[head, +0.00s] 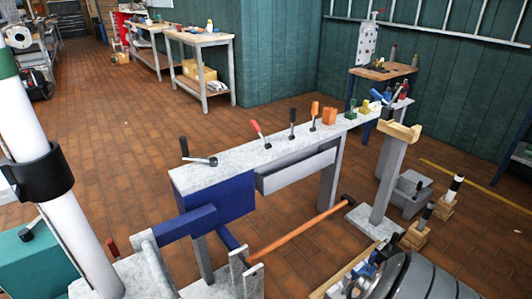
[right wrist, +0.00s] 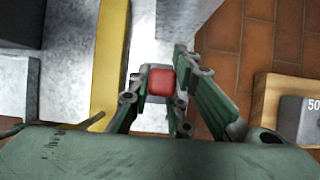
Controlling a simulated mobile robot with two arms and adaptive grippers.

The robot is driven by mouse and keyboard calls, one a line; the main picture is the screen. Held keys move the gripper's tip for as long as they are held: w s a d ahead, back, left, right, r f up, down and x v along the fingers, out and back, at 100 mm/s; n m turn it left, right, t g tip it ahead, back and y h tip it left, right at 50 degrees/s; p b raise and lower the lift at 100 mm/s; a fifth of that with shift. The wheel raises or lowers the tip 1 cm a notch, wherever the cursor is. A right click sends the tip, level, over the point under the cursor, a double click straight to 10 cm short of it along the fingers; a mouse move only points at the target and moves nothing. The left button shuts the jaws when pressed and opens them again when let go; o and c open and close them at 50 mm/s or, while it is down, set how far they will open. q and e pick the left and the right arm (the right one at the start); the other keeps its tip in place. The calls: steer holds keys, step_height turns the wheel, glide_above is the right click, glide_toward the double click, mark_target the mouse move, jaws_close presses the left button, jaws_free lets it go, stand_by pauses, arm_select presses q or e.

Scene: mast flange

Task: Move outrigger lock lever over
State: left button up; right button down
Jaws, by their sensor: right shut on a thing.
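In the right wrist view, my right gripper (right wrist: 160,85) has green fingers shut on a small red block-like grip (right wrist: 160,80). Whether this is the end of the outrigger lock lever cannot be told, as the fingers and palm hide what lies below it. Pale grey metal (right wrist: 149,45) shows behind it. In the head view, a small red handle (head: 112,246) stands beside the blue beam (head: 190,223) at the lower left; I cannot tell if it is the same part. I cannot make out either gripper in the head view.
A yellow strip (right wrist: 109,60) runs left of the right gripper. A wooden block (right wrist: 268,90) with a grey weight (right wrist: 305,115) is at right. A bench with several levers (head: 235,160), a long-handled hammer (head: 300,228) and a white mast (head: 55,190) stand nearby.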

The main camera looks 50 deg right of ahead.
steer(key=shift+w, duration=0.15)
steer(key=c, duration=1.6)
jaws_free()
